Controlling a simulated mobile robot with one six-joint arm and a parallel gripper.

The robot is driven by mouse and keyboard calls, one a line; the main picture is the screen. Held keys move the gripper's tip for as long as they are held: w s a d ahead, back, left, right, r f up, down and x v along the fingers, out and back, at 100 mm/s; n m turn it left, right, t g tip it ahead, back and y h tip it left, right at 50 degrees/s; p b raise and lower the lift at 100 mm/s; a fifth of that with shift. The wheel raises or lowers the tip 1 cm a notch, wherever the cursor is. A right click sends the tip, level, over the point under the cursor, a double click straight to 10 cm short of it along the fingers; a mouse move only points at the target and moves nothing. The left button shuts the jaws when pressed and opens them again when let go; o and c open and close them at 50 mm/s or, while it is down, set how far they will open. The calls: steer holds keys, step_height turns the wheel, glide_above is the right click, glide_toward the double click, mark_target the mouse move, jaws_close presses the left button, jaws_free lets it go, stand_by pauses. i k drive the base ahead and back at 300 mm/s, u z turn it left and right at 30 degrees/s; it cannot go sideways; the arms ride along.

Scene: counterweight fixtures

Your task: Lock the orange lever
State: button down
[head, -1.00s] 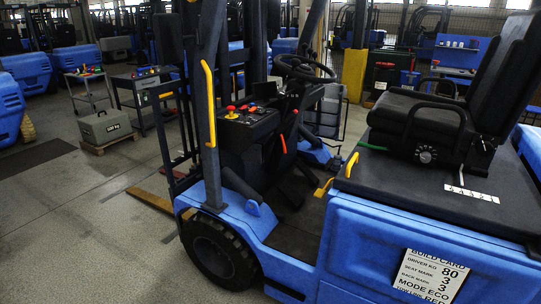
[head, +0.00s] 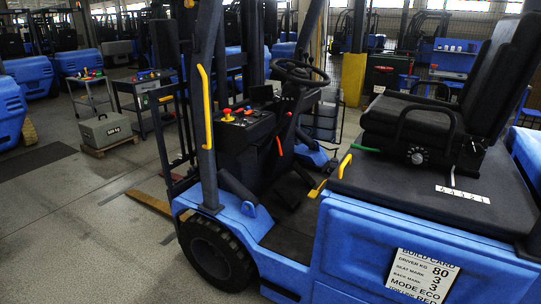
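A slim orange-red lever (head: 279,146) stands near the steering column of a blue forklift, below the steering wheel (head: 300,71). It is nearly upright and small in the picture; I cannot tell whether it is locked. Two yellow-orange handles also show: one (head: 345,166) at the front edge of the seat deck and a lower one (head: 317,189) by the floor. My gripper is not in view, and nothing is touching the levers.
The black seat (head: 412,120) stands on the deck at right. A dark post with a yellow grab bar (head: 205,105) rises left of the cab. A build card (head: 423,275) is on the blue side panel.

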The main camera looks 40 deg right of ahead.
mark_target(280, 152)
steer(key=z, duration=0.1)
steer(key=i, duration=0.95)
steer(key=u, duration=0.05)
